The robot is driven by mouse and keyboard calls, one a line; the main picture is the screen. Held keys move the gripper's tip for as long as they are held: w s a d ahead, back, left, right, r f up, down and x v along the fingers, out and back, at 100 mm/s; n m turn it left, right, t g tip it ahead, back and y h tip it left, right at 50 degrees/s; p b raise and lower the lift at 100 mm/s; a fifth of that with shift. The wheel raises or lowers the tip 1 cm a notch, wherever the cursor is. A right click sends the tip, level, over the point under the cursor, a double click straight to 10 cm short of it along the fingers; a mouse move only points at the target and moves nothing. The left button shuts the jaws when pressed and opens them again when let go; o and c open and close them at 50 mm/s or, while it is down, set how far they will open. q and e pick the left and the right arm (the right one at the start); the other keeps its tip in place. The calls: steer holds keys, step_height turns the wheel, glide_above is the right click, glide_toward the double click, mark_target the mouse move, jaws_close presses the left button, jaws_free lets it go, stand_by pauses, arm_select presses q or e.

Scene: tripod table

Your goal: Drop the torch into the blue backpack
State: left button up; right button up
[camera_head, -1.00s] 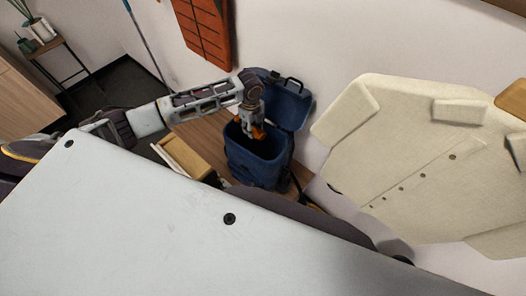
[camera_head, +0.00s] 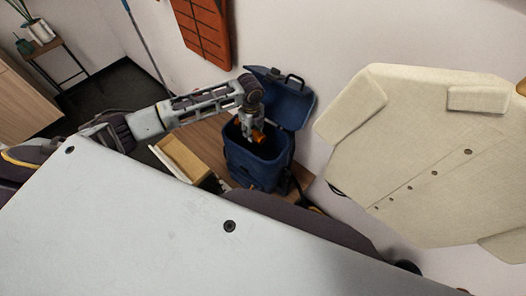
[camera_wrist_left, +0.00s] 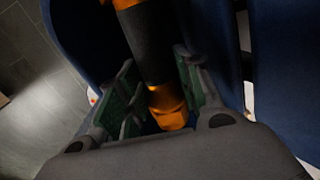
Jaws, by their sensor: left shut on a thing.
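The blue backpack (camera_head: 255,163) stands upright on a wooden surface against the wall, its lid (camera_head: 285,95) folded open toward the wall. My left gripper (camera_head: 254,136) is over the backpack's open mouth, its fingertips at about rim level. It is shut on the torch (camera_head: 259,137), an orange and black cylinder. In the left wrist view the torch (camera_wrist_left: 153,55) lies between the green-padded fingers, with blue backpack fabric on both sides. The inside of the backpack is dark and mostly hidden. My right gripper is not in view.
A wooden box (camera_head: 184,157) stands left of the backpack. A cream garment-like panel (camera_head: 420,150) fills the right side. An orange panel (camera_head: 203,30) hangs on the wall. A small table with a plant (camera_head: 42,33) is far left.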

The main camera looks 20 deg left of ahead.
arm_select(q)
steer(key=o, duration=1.2)
steer(key=shift+r, duration=0.15)
steer(key=shift+r, duration=5.9)
steer(key=shift+d+f, duration=0.1)
